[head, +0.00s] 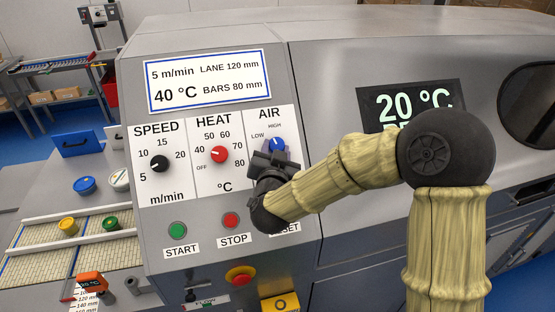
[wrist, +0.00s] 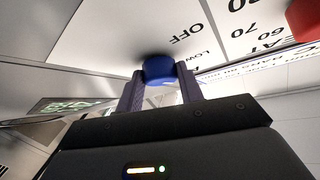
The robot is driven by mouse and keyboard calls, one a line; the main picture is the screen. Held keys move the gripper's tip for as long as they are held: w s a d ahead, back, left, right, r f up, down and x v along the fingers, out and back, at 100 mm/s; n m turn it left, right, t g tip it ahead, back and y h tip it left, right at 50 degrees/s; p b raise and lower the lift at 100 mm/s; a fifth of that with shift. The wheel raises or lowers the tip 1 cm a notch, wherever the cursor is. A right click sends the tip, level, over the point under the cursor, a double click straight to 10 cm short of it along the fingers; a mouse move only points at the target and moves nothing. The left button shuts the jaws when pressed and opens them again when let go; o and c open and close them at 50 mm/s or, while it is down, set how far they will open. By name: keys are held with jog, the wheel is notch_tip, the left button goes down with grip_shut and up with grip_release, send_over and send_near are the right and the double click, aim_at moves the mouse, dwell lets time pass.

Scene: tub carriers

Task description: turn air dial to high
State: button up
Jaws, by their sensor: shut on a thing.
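The blue air dial (head: 278,144) is on the sloping control panel, under the word AIR, with LOW and HIGH printed above it. My gripper (head: 270,162) reaches it from below and is shut on it. In the wrist view the blue dial (wrist: 159,69) sits between the two dark fingers (wrist: 160,88). OFF and LOW labels show near it there. The fingers and wrist hide the lower part of the dial in the head view, and I cannot tell for sure which mark it points to.
The red heat dial (head: 219,154) and black speed dial (head: 159,162) are to the left. Below are the green start button (head: 177,230), the red stop button (head: 230,220) and a partly hidden reset label (head: 286,229). A red emergency knob (head: 239,275) stands out lower down.

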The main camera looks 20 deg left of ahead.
jog(key=m+h, duration=0.1)
jog(key=m+h+b, duration=0.1)
jog(key=m, duration=0.1)
jog(key=shift+a+m, duration=0.3)
jog(key=shift+a+r+m+g+h, duration=0.15)
jog(key=shift+m+g+h, duration=0.45)
jog(key=shift+m+h, duration=1.05)
jog(key=shift+m, duration=0.25)
jog(key=o, duration=1)
jog(key=d+b+v, duration=0.1)
jog(key=b+v, duration=0.4)
jog(key=v, duration=1.2)
jog(key=shift+s+a+r, duration=0.15)
jog(key=shift+s+a, duration=0.05)
jog(key=shift+a, duration=0.1)
